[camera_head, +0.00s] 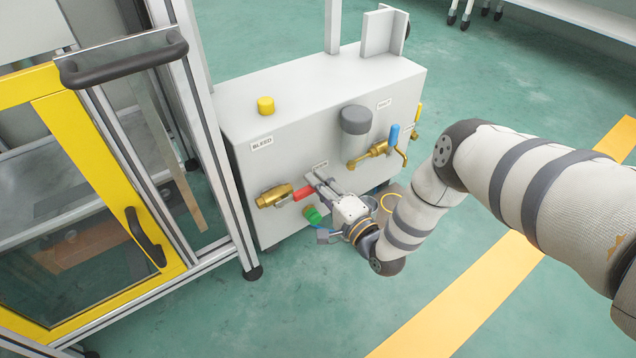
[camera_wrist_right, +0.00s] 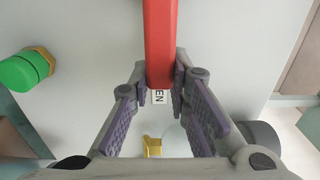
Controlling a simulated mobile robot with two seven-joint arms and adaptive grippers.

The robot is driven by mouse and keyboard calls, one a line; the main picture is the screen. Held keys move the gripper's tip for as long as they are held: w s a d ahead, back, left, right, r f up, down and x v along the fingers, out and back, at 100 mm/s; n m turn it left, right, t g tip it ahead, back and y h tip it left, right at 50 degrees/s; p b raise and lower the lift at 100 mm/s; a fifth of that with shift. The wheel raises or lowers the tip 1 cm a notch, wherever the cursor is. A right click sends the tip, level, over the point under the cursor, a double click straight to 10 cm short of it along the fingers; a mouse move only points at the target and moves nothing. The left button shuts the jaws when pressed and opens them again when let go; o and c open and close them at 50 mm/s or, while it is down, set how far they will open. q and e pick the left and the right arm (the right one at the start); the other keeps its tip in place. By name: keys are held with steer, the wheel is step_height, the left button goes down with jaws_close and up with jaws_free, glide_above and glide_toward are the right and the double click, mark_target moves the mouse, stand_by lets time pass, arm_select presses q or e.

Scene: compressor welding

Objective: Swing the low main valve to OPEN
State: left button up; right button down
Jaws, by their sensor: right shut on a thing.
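The low main valve has a brass body (camera_head: 274,195) on the front face of the grey cabinet, low and to the left. Its red lever (camera_head: 303,193) points right from the body. My right gripper (camera_head: 316,187) is shut on the lever's free end. In the right wrist view the red lever (camera_wrist_right: 160,40) comes down from the top, with its end between the fingertips (camera_wrist_right: 162,88). Part of a label reading "EN" (camera_wrist_right: 159,97) shows just past the lever's end; the rest is hidden. My left gripper is not in view.
A green knob (camera_head: 313,214) sits just below the lever. A blue-handled brass valve (camera_head: 380,147) and a grey cylinder (camera_head: 355,121) are on the cabinet (camera_head: 300,92) to the right. A yellow-framed door (camera_head: 120,175) stands left.

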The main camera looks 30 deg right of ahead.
steer(key=shift+a+f, duration=0.1)
steer(key=shift+a, duration=0.05)
steer(key=c, duration=1.5)
jaws_free()
steer(key=s, duration=1.2)
steer(key=shift+d, duration=0.25)
